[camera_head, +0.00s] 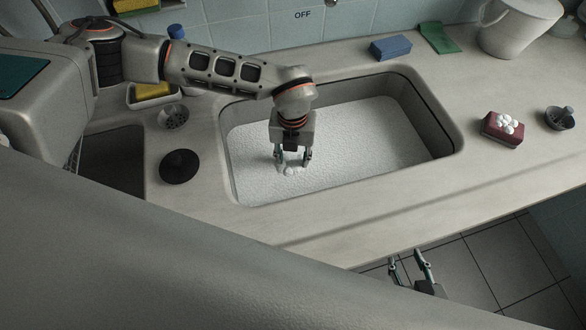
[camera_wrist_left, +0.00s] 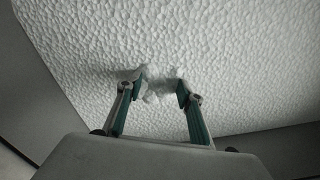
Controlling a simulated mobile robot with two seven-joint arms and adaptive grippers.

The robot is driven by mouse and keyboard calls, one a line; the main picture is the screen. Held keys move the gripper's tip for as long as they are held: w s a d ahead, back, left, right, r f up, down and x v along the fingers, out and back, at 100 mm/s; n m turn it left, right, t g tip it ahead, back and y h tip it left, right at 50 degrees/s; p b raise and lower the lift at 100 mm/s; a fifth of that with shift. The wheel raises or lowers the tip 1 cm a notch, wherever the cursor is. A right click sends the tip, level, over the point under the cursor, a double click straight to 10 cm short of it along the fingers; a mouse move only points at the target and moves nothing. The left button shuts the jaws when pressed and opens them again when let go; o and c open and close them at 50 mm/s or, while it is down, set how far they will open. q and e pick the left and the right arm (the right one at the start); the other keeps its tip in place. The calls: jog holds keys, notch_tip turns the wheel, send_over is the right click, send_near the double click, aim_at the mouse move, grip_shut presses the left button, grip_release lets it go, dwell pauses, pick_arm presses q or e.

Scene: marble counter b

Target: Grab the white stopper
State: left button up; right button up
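A small lumpy white thing, which may be the white stopper (camera_head: 292,169), pokes out of the white foam in the sink. Its lower part is hidden by the foam. My left gripper (camera_head: 292,158) points down into the sink right over it, fingers apart on either side. In the left wrist view the white thing (camera_wrist_left: 156,88) shows between the fingertips (camera_wrist_left: 156,86); I cannot tell whether they touch it. My right gripper (camera_head: 407,260) is open and empty, beyond the counter's front edge, above the floor.
The sink rim (camera_head: 340,193) surrounds the foam (camera_head: 370,135). A black disc (camera_head: 180,167) and a strainer (camera_head: 173,117) lie left of it. A red sponge (camera_head: 502,134) with white lumps on top and a dark strainer (camera_head: 560,118) are at right. A blue sponge (camera_head: 390,48) lies behind.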

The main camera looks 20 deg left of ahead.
pick_arm(q)
jog(key=shift+f, duration=0.5)
grip_shut()
jog(key=shift+r, duration=0.15)
